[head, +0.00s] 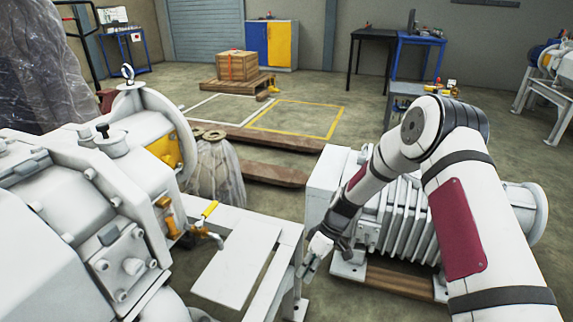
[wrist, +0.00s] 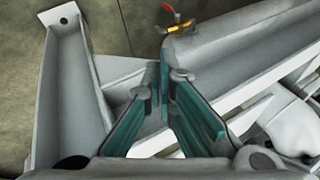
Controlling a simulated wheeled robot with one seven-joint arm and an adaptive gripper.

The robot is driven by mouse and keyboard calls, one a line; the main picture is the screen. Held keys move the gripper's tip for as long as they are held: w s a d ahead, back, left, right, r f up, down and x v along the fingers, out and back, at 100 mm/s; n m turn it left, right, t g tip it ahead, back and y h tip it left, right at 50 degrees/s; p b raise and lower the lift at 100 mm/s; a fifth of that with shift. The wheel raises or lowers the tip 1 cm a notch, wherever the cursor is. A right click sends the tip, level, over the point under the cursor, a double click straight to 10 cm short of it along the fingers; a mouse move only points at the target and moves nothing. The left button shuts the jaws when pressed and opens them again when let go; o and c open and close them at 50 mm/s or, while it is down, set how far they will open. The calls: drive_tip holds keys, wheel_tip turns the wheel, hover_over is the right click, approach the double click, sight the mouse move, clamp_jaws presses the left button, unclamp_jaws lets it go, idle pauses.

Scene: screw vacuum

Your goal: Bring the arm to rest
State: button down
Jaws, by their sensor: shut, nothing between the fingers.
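My white arm, with dark red panels, comes in from the right of the head view and bends down to the left. My gripper (head: 311,259) points down beside the white metal frame (head: 277,275), near its right end. In the wrist view my gripper (wrist: 163,84) has its green-lined fingers drawn together at the tips, with nothing held. Pale frame beams lie below the fingers; I cannot tell whether the tips touch them.
A ribbed white motor unit (head: 402,215) stands behind and beneath my arm. A wooden crate (head: 237,66) sits on a pallet at the back. Open floor lies around the yellow floor outline (head: 302,103).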

drive_tip(key=s+d+r+m+h, duration=0.15)
drive_tip(key=s+r, duration=0.25)
drive_tip(key=r, duration=0.6)
drive_tip(key=s+d+r+m+t+h, duration=0.1)
drive_tip(key=s+d+r+m, duration=0.2)
drive_tip(key=r, duration=0.6)
drive_tip(key=s+d+r+h, duration=0.1)
drive_tip(key=s+d+r, duration=0.3)
drive_tip(key=r, duration=0.6)
drive_tip(key=s+d+r+m+t+h, duration=0.1)
drive_tip(key=s+d+r+m, duration=0.15)
drive_tip(key=s, duration=0.65)
drive_tip(key=s+d+r+m+t, duration=0.1)
drive_tip(key=s+r+m, duration=0.2)
drive_tip(key=s, duration=0.6)
drive_tip(key=s+d+r+m+h, duration=0.1)
drive_tip(key=s+r+m, duration=0.15)
drive_tip(key=s, duration=0.75)
wheel_tip(320, 180, up, 34)
drive_tip(key=t+p, duration=0.4)
drive_tip(key=p, duration=2.8)
drive_tip(key=shift+w+d+n, duration=0.3)
drive_tip(key=shift+w+n, duration=0.05)
drive_tip(key=shift+n, duration=0.1)
drive_tip(key=shift+y, duration=0.25)
